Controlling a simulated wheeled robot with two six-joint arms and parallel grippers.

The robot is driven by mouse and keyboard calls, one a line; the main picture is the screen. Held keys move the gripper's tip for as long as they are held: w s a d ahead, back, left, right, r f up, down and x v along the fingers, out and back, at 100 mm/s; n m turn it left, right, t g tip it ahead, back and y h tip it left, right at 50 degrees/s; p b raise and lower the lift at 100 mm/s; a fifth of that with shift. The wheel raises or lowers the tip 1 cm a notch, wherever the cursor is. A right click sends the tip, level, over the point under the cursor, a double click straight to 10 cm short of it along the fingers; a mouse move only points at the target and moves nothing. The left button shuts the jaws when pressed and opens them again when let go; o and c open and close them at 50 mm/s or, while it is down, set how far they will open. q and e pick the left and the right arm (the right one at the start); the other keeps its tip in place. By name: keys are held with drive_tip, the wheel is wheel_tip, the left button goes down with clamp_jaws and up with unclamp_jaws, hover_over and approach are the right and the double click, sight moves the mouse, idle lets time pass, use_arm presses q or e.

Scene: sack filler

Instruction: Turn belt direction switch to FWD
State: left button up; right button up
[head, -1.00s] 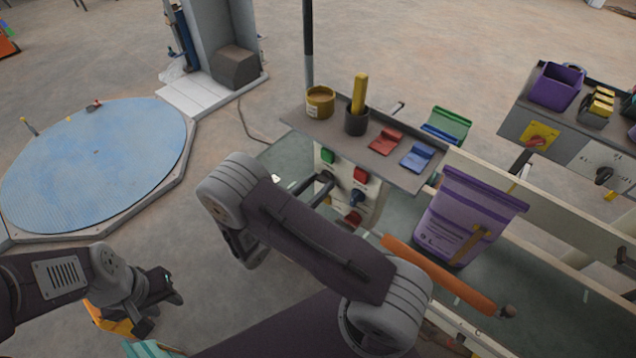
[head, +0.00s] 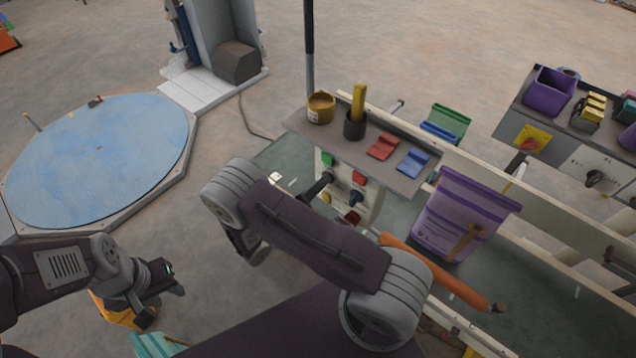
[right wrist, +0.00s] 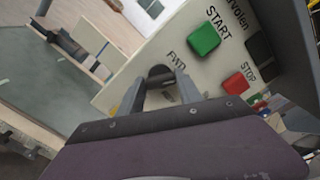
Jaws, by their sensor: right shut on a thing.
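The control panel (head: 343,181) stands under a grey shelf, with a green START button (right wrist: 204,37) and a red STOP button (right wrist: 236,83). The belt direction switch is a dark knob (right wrist: 160,73) beside the printed word FWD in the right wrist view. My right gripper (right wrist: 161,82) is shut on this knob, one finger on each side. In the head view my right gripper (head: 319,186) reaches the panel's left part. The knob's pointing direction is hard to tell between the fingers. My left gripper (head: 164,302) is open and empty at lower left, away from the panel.
The shelf (head: 364,152) above the panel holds a yellow tub, a dark cup and red and blue scoops. A purple sack (head: 462,220) and an orange bar (head: 440,272) are to the right.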

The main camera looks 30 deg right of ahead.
drive_tip(key=n+p, duration=0.1)
drive_tip(key=n, duration=0.4)
drive_tip(key=shift+n, duration=0.4)
drive_tip(key=shift+f+n, duration=0.1)
drive_tip(key=shift+n, duration=0.2)
drive_tip(key=o, duration=1.4)
drive_tip(key=b+v, duration=0.3)
drive_tip(key=v, duration=0.6)
drive_tip(key=shift+a, duration=0.1)
